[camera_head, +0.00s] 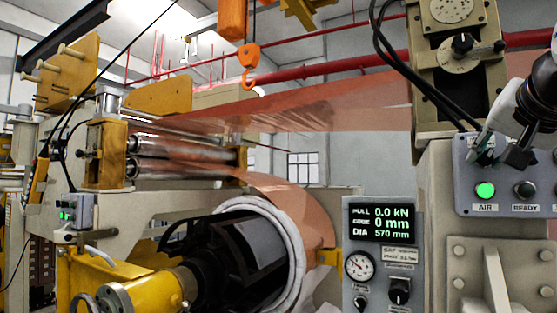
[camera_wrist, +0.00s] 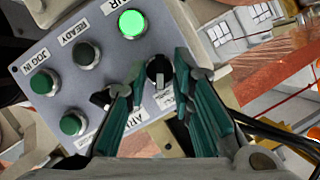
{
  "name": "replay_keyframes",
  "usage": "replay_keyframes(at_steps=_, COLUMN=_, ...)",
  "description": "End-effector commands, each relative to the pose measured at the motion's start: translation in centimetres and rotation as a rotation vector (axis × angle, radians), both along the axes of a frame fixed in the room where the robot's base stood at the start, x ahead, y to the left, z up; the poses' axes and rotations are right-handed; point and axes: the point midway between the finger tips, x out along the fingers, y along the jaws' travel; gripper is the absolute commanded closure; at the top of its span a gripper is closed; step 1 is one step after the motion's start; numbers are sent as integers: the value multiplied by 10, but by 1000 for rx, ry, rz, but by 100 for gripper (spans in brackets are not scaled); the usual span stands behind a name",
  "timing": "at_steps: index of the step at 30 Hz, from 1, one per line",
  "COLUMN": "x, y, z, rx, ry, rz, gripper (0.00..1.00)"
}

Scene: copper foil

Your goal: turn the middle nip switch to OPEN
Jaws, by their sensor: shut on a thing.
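The control box (camera_head: 505,203) at the right edge carries lamps and switches. It fills the upper left of the wrist view (camera_wrist: 50,45). A black rotary switch (camera_wrist: 158,71) with a pale pointer mark sits on its face, between my green fingertips. My gripper (camera_wrist: 156,82) is shut on this switch. In the head view my gripper (camera_head: 500,152) covers the box's upper part and hides the switch. A second black switch (camera_wrist: 100,98) is partly behind my left finger. I cannot read the gripped switch's label or its position.
The AIR lamp (camera_head: 485,190) is lit green, with the dark READY button (camera_head: 525,190) beside it. A gauge panel (camera_head: 380,250) reads 0.0 kN, 0 mm and 570 mm. Black cables (camera_head: 400,85) hang near the box. A copper foil web (camera_head: 300,105) runs to the rollers.

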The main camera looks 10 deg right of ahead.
Motion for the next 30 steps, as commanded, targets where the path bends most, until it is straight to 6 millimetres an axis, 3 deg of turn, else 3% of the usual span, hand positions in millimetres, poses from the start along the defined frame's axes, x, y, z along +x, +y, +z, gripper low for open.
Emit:
replay_keyframes(at_steps=1, x=0, y=0, z=0, rx=1, ry=0, rz=0, gripper=100)
replay_keyframes(at_steps=2, x=0, y=0, z=0, rx=1, ry=0, rz=0, gripper=73)
replay_keyframes(at_steps=14, x=-4, y=1, z=2, rx=-1, ry=0, rz=0, gripper=72)
replay_keyframes(at_steps=30, x=-87, y=35, z=33, rx=-1, ry=-2, rz=0, gripper=72)
